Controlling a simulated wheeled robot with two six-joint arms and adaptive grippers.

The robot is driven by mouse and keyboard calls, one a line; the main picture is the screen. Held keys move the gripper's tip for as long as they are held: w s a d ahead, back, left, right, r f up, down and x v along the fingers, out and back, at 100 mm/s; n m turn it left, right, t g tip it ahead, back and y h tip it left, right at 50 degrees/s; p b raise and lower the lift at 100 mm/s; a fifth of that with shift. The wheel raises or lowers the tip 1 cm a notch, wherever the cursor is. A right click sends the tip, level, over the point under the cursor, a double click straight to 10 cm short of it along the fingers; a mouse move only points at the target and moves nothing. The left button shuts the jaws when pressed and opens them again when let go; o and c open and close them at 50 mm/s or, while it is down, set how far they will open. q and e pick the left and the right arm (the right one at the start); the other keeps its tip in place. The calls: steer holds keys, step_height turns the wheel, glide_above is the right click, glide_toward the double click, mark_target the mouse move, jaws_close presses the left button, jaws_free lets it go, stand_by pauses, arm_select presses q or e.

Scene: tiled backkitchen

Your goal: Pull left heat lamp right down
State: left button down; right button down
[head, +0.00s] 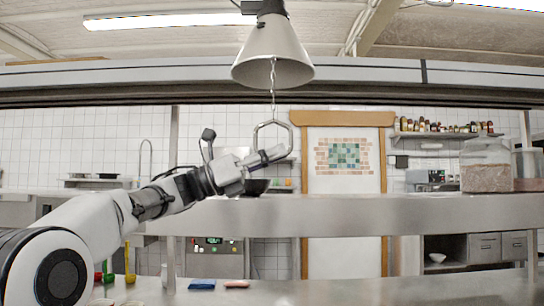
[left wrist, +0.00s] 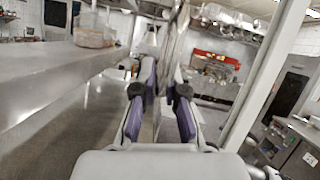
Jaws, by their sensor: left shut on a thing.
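A pale cone-shaped heat lamp (head: 272,52) hangs from above at the top centre of the head view. A thin chain (head: 273,85) drops from it to an angular metal pull handle (head: 272,123). My left gripper (head: 272,156) is at the lower part of this handle, below the lamp, and is shut on it. In the left wrist view my left gripper (left wrist: 162,72) shows its two purple-sided fingers close together, with the gripped part hard to make out. My right gripper is in neither view.
A long steel shelf (head: 400,208) runs across behind the arm. A dark bowl (head: 256,187) stands near the gripper. Large clear containers (head: 487,168) stand at the right. Blue (head: 202,284) and pink (head: 237,284) items lie on the lower counter.

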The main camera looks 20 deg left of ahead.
arm_select(q)
step_height(320, 180, down, 24)
steer(key=b, duration=2)
steer(key=shift+d+f+b, duration=0.15)
steer(key=shift+b, duration=0.2)
steer(key=c, duration=1.2)
jaws_free()
steer(key=shift+w+d, duration=0.15)
steer(key=v, duration=1.2)
